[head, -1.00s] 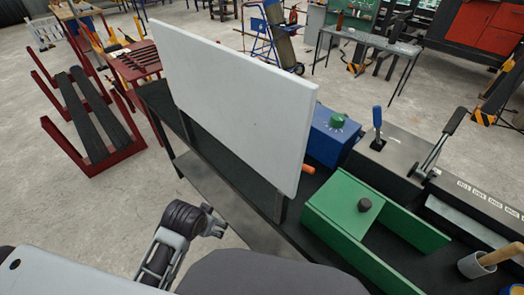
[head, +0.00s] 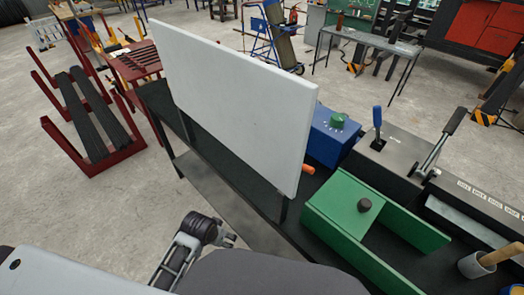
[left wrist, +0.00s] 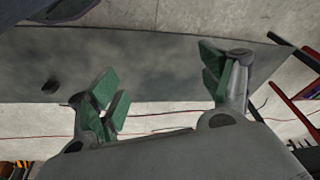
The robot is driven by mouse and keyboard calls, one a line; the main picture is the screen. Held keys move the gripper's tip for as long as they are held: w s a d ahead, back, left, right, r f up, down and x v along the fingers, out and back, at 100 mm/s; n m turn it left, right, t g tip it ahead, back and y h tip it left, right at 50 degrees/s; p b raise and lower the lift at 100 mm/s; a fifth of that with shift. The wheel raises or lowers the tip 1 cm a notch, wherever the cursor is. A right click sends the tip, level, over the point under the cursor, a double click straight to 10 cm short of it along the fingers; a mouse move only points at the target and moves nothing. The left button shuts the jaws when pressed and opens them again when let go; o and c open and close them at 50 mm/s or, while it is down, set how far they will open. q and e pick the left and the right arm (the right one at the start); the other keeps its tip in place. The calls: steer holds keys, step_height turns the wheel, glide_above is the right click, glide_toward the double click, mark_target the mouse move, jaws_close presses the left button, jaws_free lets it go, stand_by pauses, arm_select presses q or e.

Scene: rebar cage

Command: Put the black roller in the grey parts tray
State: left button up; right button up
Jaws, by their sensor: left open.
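My left gripper (left wrist: 165,85) is open and empty in the left wrist view, its two green-padded fingers wide apart. In the head view only part of my left arm shows at the bottom, in front of the bench. A small dark object (left wrist: 50,87) lies on a dark grey surface at the left of the left wrist view; I cannot tell if it is the black roller. I cannot make out the grey parts tray. My right gripper is out of view.
A large white upright panel (head: 235,100) stands on the dark bench and hides part of it. A red rack (head: 95,120) stands on the floor at left.

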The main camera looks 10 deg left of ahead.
arm_select(q)
steer(key=s+a+f, duration=0.1)
steer(key=s+f, duration=0.2)
steer(key=f, duration=1)
steer(key=s+a+f, duration=0.1)
steer(key=s+f, duration=0.1)
steer(key=f, duration=1)
steer(key=s+a+f+g, duration=0.1)
steer(key=s+a+f, duration=0.2)
steer(key=s+f, duration=0.5)
steer(key=s+a+f, duration=0.3)
steer(key=s+f, duration=0.6)
steer(key=s, duration=0.2)
steer(key=shift+s+a+m+g+y, duration=0.2)
steer(key=shift+s+m+g+y, duration=0.1)
steer(key=shift+g, duration=0.1)
steer(key=shift+s+a+f, duration=0.1)
steer(key=shift+s, duration=0.1)
